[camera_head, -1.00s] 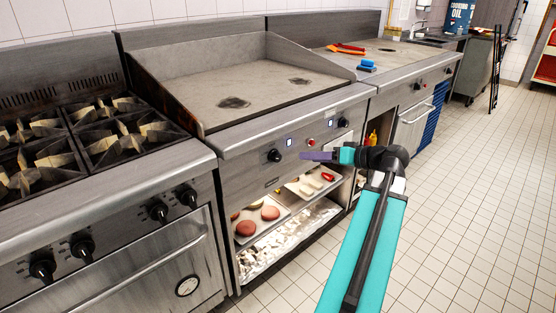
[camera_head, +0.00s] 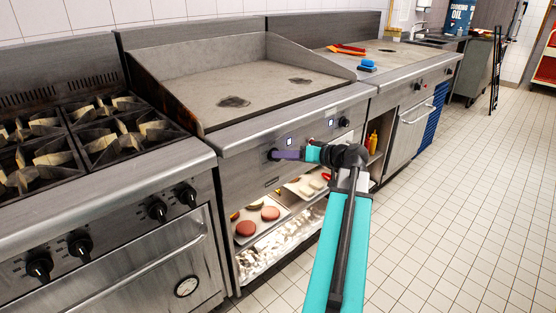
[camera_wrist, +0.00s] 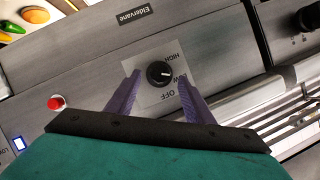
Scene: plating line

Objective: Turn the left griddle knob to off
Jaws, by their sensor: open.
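The left griddle knob (camera_head: 271,155) is on the griddle's front panel, partly hidden by my gripper (camera_head: 280,155) in the head view. In the wrist view the black knob (camera_wrist: 158,75) sits on a pale plate marked HIGH, LOW and OFF. Its white pointer mark faces right in the picture, towards the space between HIGH and LOW, away from OFF. My gripper (camera_wrist: 159,76) is open, with one purple finger on each side of the knob. I cannot tell whether either finger touches it.
A red button (camera_wrist: 56,103) and a lit display (camera_head: 289,141) are on the same panel. The right griddle knob (camera_head: 345,122) is further along. An open shelf with trays of food (camera_head: 246,241) lies below. A range with burner knobs (camera_head: 157,210) stands left. The floor in front is clear.

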